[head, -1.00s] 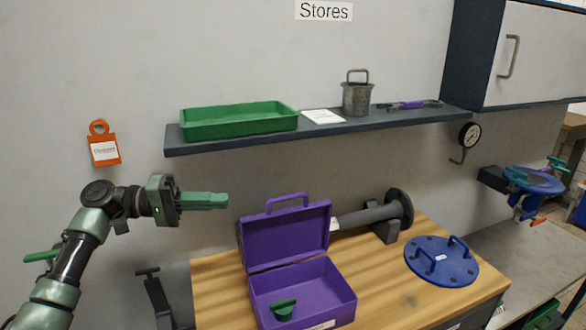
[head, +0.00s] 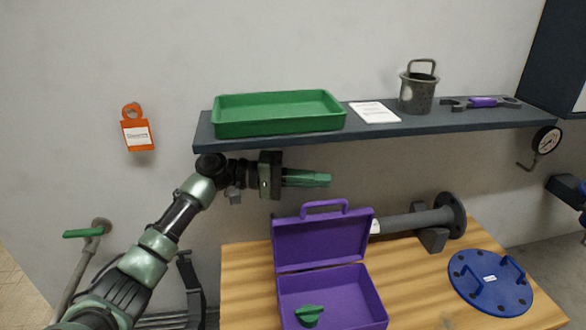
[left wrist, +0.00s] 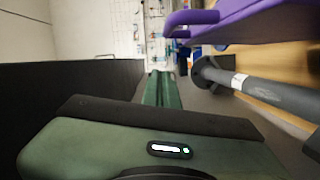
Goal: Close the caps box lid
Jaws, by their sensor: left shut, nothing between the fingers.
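The purple caps box (head: 332,296) stands on the wooden bench with its lid (head: 322,240) raised upright at the back. A green cap with a handle (head: 309,315) lies inside it. A handle (head: 310,209) stands on the lid's top edge. My left gripper (head: 328,180) is shut and empty, above and behind the lid, pointing right, apart from it. In the left wrist view the shut green fingers (left wrist: 161,88) point ahead, with the purple lid (left wrist: 240,22) at upper right. My right gripper is not in view.
A shelf (head: 380,128) above the gripper bears a green tray (head: 280,132), a paper card, a metal pot (head: 417,92) and a purple-handled tool. A grey flanged pipe (head: 400,222) lies behind the box. A blue flange cover (head: 490,282) lies to the right on the bench.

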